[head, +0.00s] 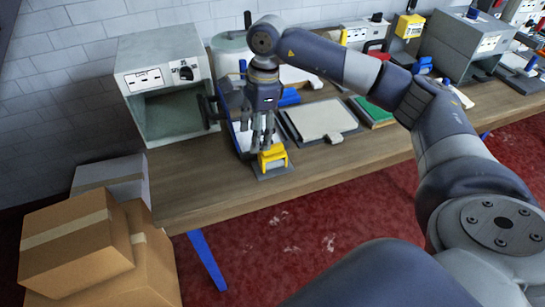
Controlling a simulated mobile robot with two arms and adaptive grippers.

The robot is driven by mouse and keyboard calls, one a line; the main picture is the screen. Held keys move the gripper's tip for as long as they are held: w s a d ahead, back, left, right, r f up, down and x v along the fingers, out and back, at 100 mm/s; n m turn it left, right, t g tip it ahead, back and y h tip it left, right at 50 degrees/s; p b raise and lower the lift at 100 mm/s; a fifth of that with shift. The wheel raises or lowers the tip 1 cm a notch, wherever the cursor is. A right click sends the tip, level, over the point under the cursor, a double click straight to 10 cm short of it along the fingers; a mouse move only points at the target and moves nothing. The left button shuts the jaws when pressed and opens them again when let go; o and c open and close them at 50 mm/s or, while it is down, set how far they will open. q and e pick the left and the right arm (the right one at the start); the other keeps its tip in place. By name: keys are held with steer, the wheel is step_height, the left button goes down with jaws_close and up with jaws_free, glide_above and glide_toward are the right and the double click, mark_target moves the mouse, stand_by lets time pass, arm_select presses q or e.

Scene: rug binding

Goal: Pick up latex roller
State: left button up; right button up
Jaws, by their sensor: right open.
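My right gripper (263,138) points down over the front edge of the wooden workbench (200,190). It is open, with its fingers just above or around the top of a small yellow piece (272,158). This yellow piece stands on a flat grey plate (273,172) near the bench edge. I cannot tell whether the fingers touch it. I cannot make out for certain which item is the latex roller; the gripper and wrist hide part of the area behind them. My left gripper is not in view.
A grey open-fronted box machine (165,75) stands left of the gripper. A tray with a pale pad (318,118) and a green item (372,112) lie to the right. Cardboard boxes (75,245) are stacked at lower left. The bench front between box machine and plate is clear.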

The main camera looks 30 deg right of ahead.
mark_target(273, 146)
steer(key=shift+h, duration=0.8)
steer(key=d, duration=0.2)
steer(key=d+r, duration=0.1)
steer(key=d, duration=0.1)
steer(key=shift+s+d+r, duration=0.2)
steer(key=shift+d, duration=0.15)
steer(key=shift+d+f, duration=0.25)
step_height(273, 146, down, 5)
steer(key=shift+r+p, duration=0.2)
steer(key=shift+p, duration=0.45)
steer(key=shift+s+a+f+p, duration=0.1)
steer(key=shift+f+p, duration=0.35)
steer(key=shift+f, duration=0.15)
step_height(273, 146, down, 4)
steer(key=shift+a+r+p, duration=0.15)
steer(key=shift+r+p, duration=0.1)
steer(key=shift+p, duration=0.55)
steer(key=shift+f, duration=0.45)
jaws_close()
